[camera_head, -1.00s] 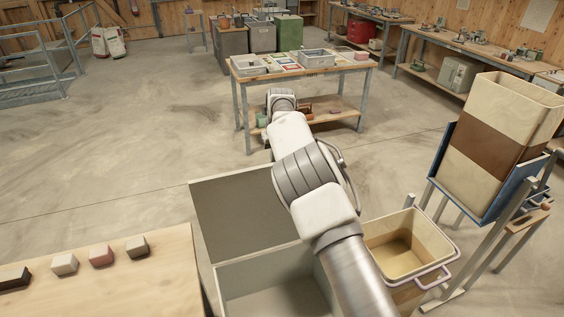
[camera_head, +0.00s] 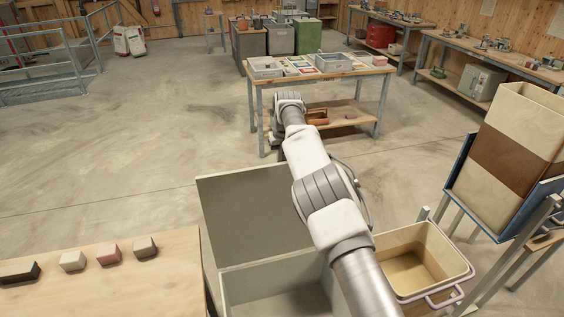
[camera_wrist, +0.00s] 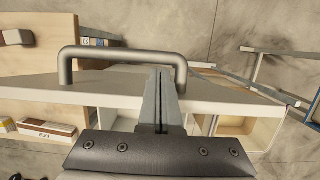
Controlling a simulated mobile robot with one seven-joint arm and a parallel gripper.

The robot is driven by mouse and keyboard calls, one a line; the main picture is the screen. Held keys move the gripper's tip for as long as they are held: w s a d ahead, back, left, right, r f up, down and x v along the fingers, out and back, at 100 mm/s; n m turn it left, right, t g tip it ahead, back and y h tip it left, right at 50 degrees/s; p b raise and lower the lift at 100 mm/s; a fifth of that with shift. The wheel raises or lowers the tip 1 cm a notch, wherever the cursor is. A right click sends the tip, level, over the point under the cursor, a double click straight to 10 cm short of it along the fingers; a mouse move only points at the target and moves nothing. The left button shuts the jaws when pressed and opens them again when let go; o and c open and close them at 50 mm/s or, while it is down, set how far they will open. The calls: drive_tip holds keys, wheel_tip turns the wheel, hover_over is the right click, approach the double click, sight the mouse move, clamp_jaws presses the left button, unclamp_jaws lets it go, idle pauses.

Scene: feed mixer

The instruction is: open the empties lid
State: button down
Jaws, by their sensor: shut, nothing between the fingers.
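The empties bin (camera_head: 238,291) is a grey open box at the bottom middle of the head view. Its lid (camera_head: 245,215) is a large grey panel raised at the bin's far side, and the inside of the bin shows. In the wrist view a grey bar handle (camera_wrist: 110,53) stands on a pale panel edge, which looks like the lid's. My gripper (camera_wrist: 164,76) is shut and empty, with its fingertips inside the handle's outline, near its right post. I cannot tell whether they touch it. In the head view my arm hides the gripper and part of the lid.
A wooden table (camera_head: 150,290) with several small blocks is at left. A beige tub (camera_head: 430,240) stands right of the bin, beside a tall brown-banded hopper (camera_head: 510,150) on a stand. A workbench (camera_head: 320,78) with trays stands beyond my arm. Open floor (camera_head: 110,150) lies at left.

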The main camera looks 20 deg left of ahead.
drive_tip(key=v, duration=1.7)
drive_tip(key=shift+r, duration=0.25)
drive_tip(key=d+r+n+b, duration=0.2)
drive_tip(key=d+r+n, duration=0.35)
drive_tip(key=d, duration=0.85)
drive_tip(key=s+d+r+n+t+b, duration=0.1)
drive_tip(key=s+d+r+n, duration=0.2)
drive_tip(key=d, duration=0.4)
drive_tip(key=s+d+r+n+b, duration=0.1)
drive_tip(key=s+d+r+n, duration=0.15)
drive_tip(key=s+d, duration=0.35)
drive_tip(key=s+d+f+n+b, duration=0.1)
drive_tip(key=s+d+f+n, duration=0.2)
drive_tip(key=s, duration=0.6)
drive_tip(key=s+d+f+n+t+h+b, duration=0.1)
drive_tip(key=s+d+f+n, duration=0.3)
drive_tip(key=s+n, duration=0.5)
drive_tip(key=s+d+f+n+t+b, duration=0.1)
drive_tip(key=s+d+f+n, duration=0.3)
drive_tip(key=s+f, duration=0.3)
drive_tip(key=s+n, duration=0.1)
drive_tip(key=s, duration=0.1)
drive_tip(key=shift+s+d+f+n+h, duration=0.25)
drive_tip(key=shift+s+f+n+h, duration=0.05)
drive_tip(key=shift+f+n, duration=0.1)
drive_tip(key=shift+d, duration=0.1)
